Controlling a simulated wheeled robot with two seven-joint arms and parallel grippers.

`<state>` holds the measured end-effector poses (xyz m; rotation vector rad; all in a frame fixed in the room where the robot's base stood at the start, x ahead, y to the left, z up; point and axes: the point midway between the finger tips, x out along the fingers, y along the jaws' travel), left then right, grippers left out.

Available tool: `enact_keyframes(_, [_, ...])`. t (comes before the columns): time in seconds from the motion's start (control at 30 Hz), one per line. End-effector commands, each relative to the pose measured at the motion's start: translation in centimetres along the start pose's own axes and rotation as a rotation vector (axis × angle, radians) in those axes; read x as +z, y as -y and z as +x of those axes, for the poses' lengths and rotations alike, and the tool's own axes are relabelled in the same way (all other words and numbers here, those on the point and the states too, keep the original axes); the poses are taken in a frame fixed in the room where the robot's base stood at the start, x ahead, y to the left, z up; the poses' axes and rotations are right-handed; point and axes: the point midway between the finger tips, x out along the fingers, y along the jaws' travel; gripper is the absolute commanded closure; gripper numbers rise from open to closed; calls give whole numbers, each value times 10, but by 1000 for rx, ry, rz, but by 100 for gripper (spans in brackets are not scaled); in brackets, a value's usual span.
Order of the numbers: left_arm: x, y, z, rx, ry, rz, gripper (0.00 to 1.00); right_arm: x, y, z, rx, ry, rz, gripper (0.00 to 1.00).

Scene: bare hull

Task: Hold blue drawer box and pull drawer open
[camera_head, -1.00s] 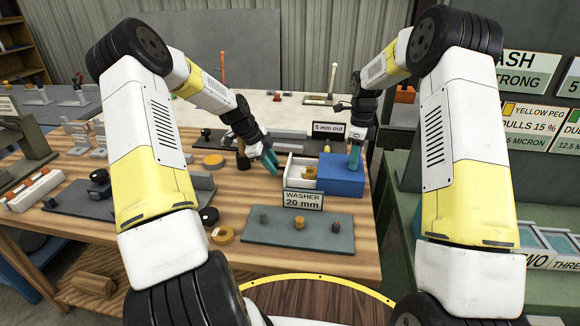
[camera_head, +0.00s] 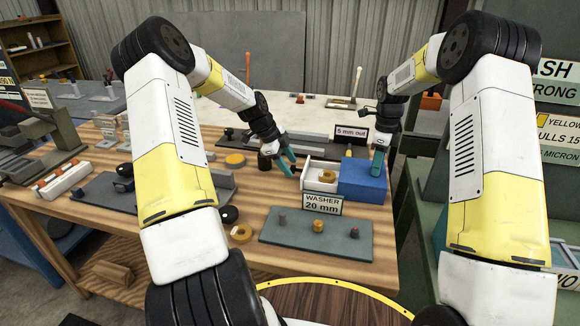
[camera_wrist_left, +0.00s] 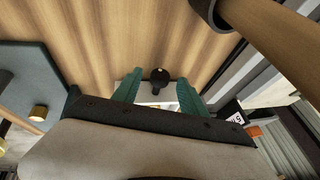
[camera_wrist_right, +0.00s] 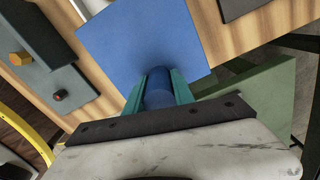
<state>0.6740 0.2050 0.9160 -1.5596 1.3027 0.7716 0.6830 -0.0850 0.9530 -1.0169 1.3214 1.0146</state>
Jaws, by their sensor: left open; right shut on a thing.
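The blue drawer box (camera_head: 362,182) stands on the wooden bench, with its white drawer (camera_head: 321,174) out to the left and a yellow-brown ring (camera_head: 327,176) inside it. My right gripper (camera_head: 378,165) is on top of the box. In the right wrist view its teal fingers are shut around a blue cylindrical post (camera_wrist_right: 159,88) on the box top (camera_wrist_right: 140,45). My left gripper (camera_head: 287,160) is open just left of the drawer. In the left wrist view a dark knob (camera_wrist_left: 158,76) on the drawer's front lies between its spread fingers (camera_wrist_left: 158,88); I cannot tell whether they touch it.
A sign reading WASHER 20 mm (camera_head: 322,204) stands in front of the drawer. A grey plate (camera_head: 318,235) with small pegs lies nearer me. A dark cylinder (camera_head: 264,161) stands left of my left gripper. A 5 mm nut sign (camera_head: 352,133) is behind.

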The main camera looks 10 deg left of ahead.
Motion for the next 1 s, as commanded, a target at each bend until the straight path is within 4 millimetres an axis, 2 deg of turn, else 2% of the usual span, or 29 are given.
enact_keyframes(0.3, [2, 1, -68, -5, 4, -1, 50, 2, 0, 0, 0, 2, 0, 100])
enact_keyframes(0.5, [1, 0, -98, -3, 3, -1, 50, 2, 0, 0, 0, 3, -1, 100])
enact_keyframes(0.7, [1, 0, -108, -2, 1, -1, 50, 2, 0, 0, 0, 3, -1, 100])
enact_keyframes(1.0, [1, 0, -108, -1, 1, 0, 50, 2, 0, 0, 0, 3, -1, 100])
